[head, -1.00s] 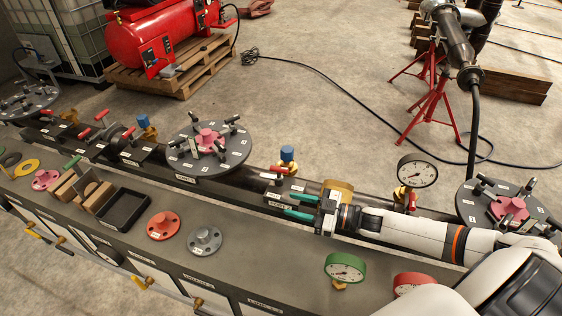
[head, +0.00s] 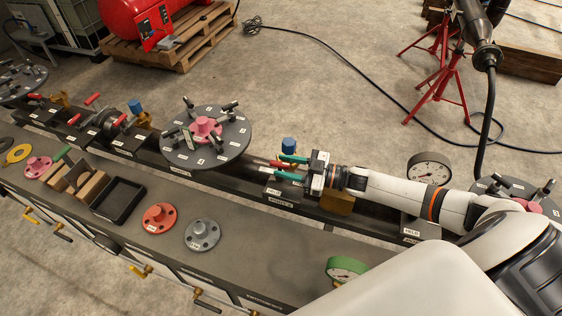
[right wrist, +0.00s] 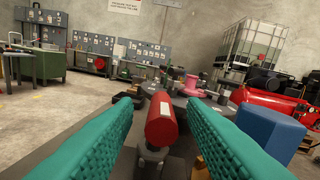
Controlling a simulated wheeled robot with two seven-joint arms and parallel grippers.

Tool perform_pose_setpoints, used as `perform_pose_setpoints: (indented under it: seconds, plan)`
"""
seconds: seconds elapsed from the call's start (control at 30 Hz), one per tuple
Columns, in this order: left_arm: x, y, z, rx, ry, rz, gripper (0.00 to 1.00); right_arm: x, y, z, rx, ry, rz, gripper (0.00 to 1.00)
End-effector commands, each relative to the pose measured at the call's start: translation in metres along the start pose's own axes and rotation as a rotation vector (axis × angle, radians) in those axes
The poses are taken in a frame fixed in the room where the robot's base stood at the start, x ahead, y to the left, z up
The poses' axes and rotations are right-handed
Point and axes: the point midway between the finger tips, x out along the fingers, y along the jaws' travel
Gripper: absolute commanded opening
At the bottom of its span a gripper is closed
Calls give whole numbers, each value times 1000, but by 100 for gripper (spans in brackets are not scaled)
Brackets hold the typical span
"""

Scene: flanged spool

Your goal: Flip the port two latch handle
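A red latch handle (head: 276,163) sits on the dark rail beside a blue-capped valve (head: 288,146). In the right wrist view the red handle (right wrist: 160,122) points at the camera, on a grey metal stem. My right gripper (head: 282,167) has teal fingers and is open. Its fingers stand on either side of the handle, with gaps visible on both sides in the right wrist view (right wrist: 158,108). The fingers partly hide the handle in the head view. My left gripper is not in view.
A dark round flange (head: 233,140) with a pink hub stands left of the gripper. The blue cap (right wrist: 268,130) is close to the right finger. A gauge (head: 430,169) stands behind my right arm. Red and grey flanges and a black tray (head: 118,203) lie on the bench.

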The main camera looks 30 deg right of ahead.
Motion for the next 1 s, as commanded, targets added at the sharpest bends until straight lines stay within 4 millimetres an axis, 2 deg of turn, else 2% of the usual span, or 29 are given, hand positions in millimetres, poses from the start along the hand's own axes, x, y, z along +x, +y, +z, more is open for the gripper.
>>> perform_pose_setpoints:
  seconds: [0.2, 0.47, 0.7, 0.87, 1.0]
  plan:
    - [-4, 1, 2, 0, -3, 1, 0, 17, 0, 0, -1, 0, 1, 38]
    - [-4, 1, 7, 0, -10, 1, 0, 18, 0, 0, 0, 1, 0, 38]
    - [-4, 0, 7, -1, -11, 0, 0, 18, 0, 0, 0, 1, 0, 0]
    - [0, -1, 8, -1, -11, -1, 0, 18, 0, -2, -2, -2, 10, 0]
    - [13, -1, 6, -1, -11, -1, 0, 18, -1, -4, -5, -15, 65, 0]
